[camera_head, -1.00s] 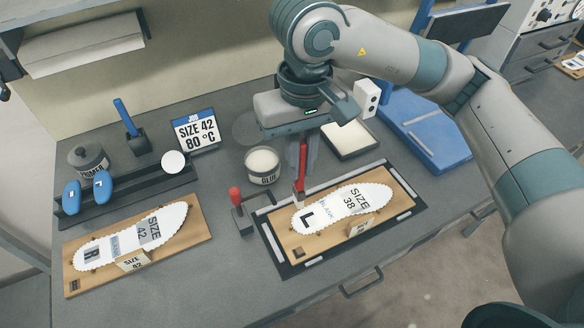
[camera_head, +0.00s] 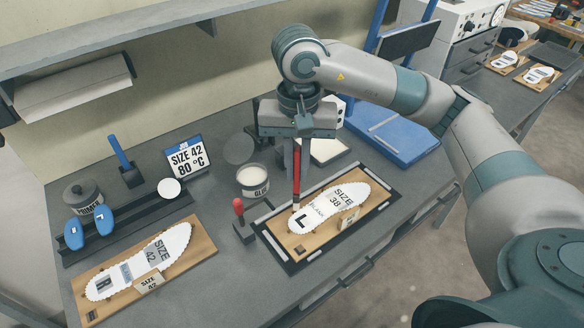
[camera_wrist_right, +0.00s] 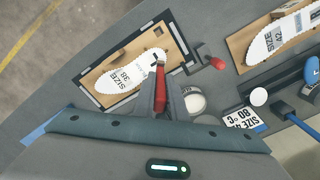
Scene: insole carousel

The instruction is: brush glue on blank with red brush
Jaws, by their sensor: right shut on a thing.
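My right gripper (camera_head: 296,146) is shut on the red brush (camera_head: 296,172), which it holds upright, bristles down. The brush tip is at the left end of the white blank marked L and SIZE 38 (camera_head: 325,210), on a wooden board in a black frame. I cannot tell whether the tip touches the blank. The right wrist view also shows the red brush (camera_wrist_right: 160,88) between the fingers and the blank (camera_wrist_right: 128,74) below. The open glue pot (camera_head: 254,180) stands just left of the brush. My left gripper is not in view.
A second board (camera_head: 200,243) at the left carries a blank marked R, SIZE 42 (camera_head: 140,262). A red-knobbed clamp (camera_head: 240,222) stands beside the black frame. Behind are a job sign (camera_head: 186,158), a primer pot (camera_head: 82,195), a blue-handled brush (camera_head: 120,152) and a blue stand (camera_head: 400,138).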

